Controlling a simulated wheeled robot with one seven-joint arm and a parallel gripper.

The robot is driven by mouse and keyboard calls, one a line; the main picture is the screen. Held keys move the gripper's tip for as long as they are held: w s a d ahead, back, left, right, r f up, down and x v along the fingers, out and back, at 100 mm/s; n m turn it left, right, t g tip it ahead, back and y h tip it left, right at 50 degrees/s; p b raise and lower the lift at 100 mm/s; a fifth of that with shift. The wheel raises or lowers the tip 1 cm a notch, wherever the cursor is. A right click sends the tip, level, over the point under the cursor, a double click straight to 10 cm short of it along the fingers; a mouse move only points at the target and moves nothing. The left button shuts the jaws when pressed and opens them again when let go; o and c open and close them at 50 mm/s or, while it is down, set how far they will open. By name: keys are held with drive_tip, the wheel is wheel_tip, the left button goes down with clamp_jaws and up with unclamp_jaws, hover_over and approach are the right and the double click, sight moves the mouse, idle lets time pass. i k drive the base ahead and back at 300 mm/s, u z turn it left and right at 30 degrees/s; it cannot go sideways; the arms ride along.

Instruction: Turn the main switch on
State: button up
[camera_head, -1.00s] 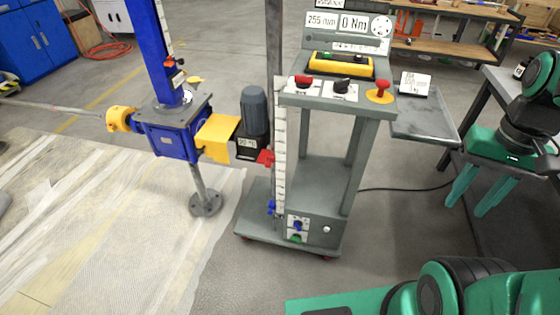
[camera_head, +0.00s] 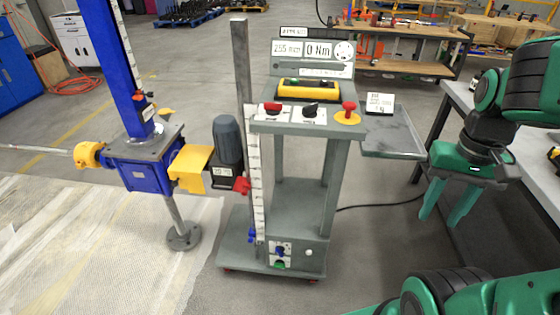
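The grey control cart (camera_head: 340,150) stands upright in the middle. Its panel bears a red knob (camera_head: 272,107) on a white plate, a black rotary knob (camera_head: 311,108) on a white plate, and a red mushroom button (camera_head: 348,109) on a yellow base. A blue knob (camera_head: 281,249) sits on a small white plate low on the cart. The labels are too small to tell which one is the main switch. My gripper (camera_head: 441,218) is at the right, fingers pointing down, open and empty. It is apart from the cart, right of and below its side tray.
A side tray (camera_head: 395,145) juts from the cart's right. A yellow pendant (camera_head: 308,90) lies on the cart's console. A blue screw jack (camera_head: 145,165) with a motor (camera_head: 228,140) stands at left. A grey table (camera_head: 535,160) is at right. A cable crosses the floor.

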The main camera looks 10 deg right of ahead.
sight(273, 110)
drive_tip(key=u, duration=0.05)
drive_tip(key=k, duration=0.6)
drive_tip(key=z, duration=0.65)
drive_tip(key=i, duration=1.75)
drive_tip(key=u, duration=0.55)
